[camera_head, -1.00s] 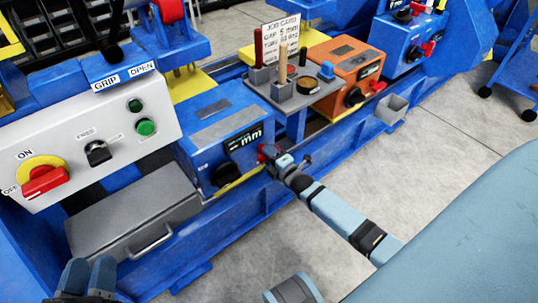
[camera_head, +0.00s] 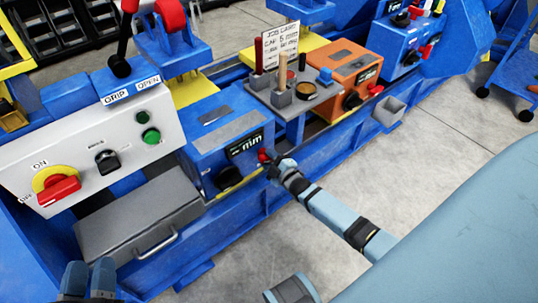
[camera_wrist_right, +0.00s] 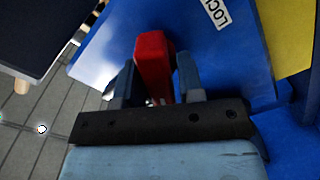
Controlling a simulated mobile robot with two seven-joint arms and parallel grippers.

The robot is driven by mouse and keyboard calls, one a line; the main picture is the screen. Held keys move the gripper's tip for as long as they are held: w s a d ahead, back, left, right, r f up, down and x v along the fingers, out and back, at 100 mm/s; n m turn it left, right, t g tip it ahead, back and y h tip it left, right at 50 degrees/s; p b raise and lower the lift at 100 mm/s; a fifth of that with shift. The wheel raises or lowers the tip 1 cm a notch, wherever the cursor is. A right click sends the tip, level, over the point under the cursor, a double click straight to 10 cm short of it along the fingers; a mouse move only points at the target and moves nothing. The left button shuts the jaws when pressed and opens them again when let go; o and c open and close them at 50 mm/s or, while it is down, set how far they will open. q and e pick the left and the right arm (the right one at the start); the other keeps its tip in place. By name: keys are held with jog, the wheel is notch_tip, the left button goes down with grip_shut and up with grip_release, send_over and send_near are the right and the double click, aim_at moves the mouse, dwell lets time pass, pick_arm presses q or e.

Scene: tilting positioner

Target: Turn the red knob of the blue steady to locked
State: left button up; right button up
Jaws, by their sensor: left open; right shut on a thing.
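The blue steady (camera_head: 222,128) is a blue box with a dark "mm" panel, left of centre in the head view. Its red knob (camera_head: 263,155) is at the lower right of its front face. My right gripper (camera_head: 271,161) is shut on the red knob. The fingers hide part of the knob. My left gripper (camera_head: 88,278) is open and empty at the bottom left of the head view.
A grey control panel (camera_head: 85,150) with a red and yellow switch stands at left, above a grey lidded box (camera_head: 140,215). A tool tray (camera_head: 295,100) and an orange unit (camera_head: 345,75) lie beyond the steady.

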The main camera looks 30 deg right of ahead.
jog(key=m+p, duration=0.1)
jog(key=m, duration=0.1)
jog(key=shift+r+m, duration=0.1)
jog(key=shift+m, duration=0.3)
jog(key=m+p, duration=0.1)
jog(key=m, duration=0.1)
jog(key=shift+m, duration=0.4)
jog(key=shift+m+p, duration=0.3)
jog(key=shift+m, duration=0.5)
jog(key=m, duration=0.3)
jog(key=shift+m+p, duration=0.35)
jog(key=shift+m, duration=0.05)
pick_arm(q)
notch_tip(320, 180, down, 7)
jog(key=s+a+g+y, duration=0.1)
jog(key=a+g+y, duration=0.1)
jog(key=g, duration=0.1)
jog(key=shift+a+y, duration=0.35)
jog(key=shift+y, duration=0.05)
pick_arm(e)
jog(key=shift+m, duration=0.3)
pick_arm(q)
jog(key=shift+w+r, duration=0.1)
jog(key=shift+w, duration=0.05)
